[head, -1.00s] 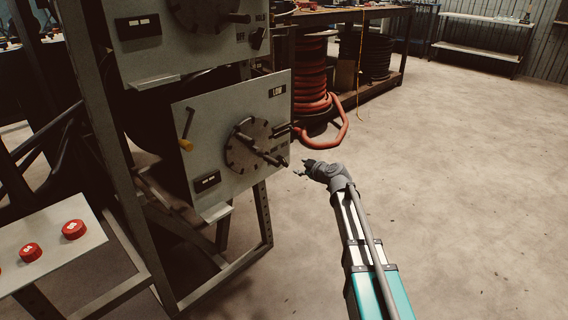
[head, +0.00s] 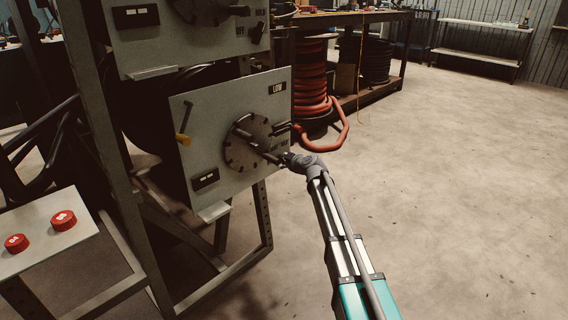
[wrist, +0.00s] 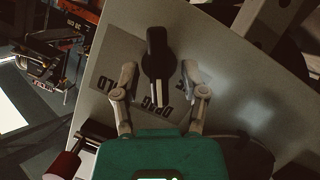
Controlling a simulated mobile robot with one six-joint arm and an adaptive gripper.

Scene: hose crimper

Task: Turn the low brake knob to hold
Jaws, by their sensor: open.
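The low brake knob (wrist: 157,52) shows in the wrist view as a black knob with a pale pointer stripe. The stripe points down in that view. The label plate (wrist: 105,80) behind it has HOLD, partly hidden, at left and DRAG below. My gripper (wrist: 160,78) is open, one finger on each side of the knob's lower end in the picture. No contact shows, and I cannot tell the depth gap. In the head view my gripper (head: 283,158) is at the right side of the low panel (head: 213,125), and the knob is hard to make out there.
A round flange (head: 247,143) with protruding bars sits left of my gripper. A red grip (wrist: 63,165) shows at the wrist view's lower left. The upper panel (head: 170,45) is above. A red hose coil (head: 313,80) stands behind. Floor at right is clear.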

